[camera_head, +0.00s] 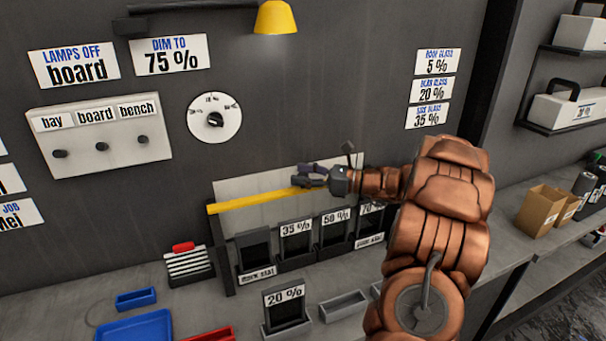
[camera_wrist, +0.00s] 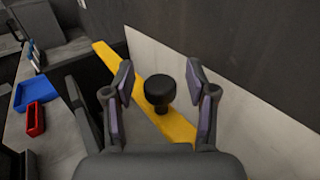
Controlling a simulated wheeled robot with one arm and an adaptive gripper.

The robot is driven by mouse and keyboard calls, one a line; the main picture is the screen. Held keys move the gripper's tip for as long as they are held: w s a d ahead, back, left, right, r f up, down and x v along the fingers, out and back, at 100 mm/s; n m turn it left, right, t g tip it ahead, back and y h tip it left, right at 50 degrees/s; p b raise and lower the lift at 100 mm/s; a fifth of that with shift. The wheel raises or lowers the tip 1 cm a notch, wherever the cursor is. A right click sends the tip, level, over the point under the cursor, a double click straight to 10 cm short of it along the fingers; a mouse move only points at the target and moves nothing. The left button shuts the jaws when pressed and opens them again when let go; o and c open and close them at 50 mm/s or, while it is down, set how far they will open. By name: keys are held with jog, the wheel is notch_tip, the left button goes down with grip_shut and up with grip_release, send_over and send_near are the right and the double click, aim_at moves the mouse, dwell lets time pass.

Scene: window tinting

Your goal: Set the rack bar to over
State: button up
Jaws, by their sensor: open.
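The rack bar is a yellow flat bar (camera_head: 255,201). In the head view it runs from the top of the rack's dark left post (camera_head: 220,255) to my gripper, above the rack's dark label-fronted slots; its right part is hidden by my gripper and arm. In the wrist view the bar (camera_wrist: 112,64) crosses diagonally and carries a black round knob (camera_wrist: 160,89). My gripper (camera_head: 306,178) is open at the bar. In the wrist view its two fingers (camera_wrist: 160,78) stand on either side of the knob, with visible gaps, not closed on it.
A pale panel (camera_head: 262,187) is on the wall behind the bar. Dark panels marked 35 % (camera_head: 296,240) and 50 % (camera_head: 335,228) stand below it. A 20 % holder (camera_head: 285,308), blue tray (camera_head: 135,328) and red tray (camera_head: 212,335) are on the bench in front.

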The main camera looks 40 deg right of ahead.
grip_shut()
dwell(0.4)
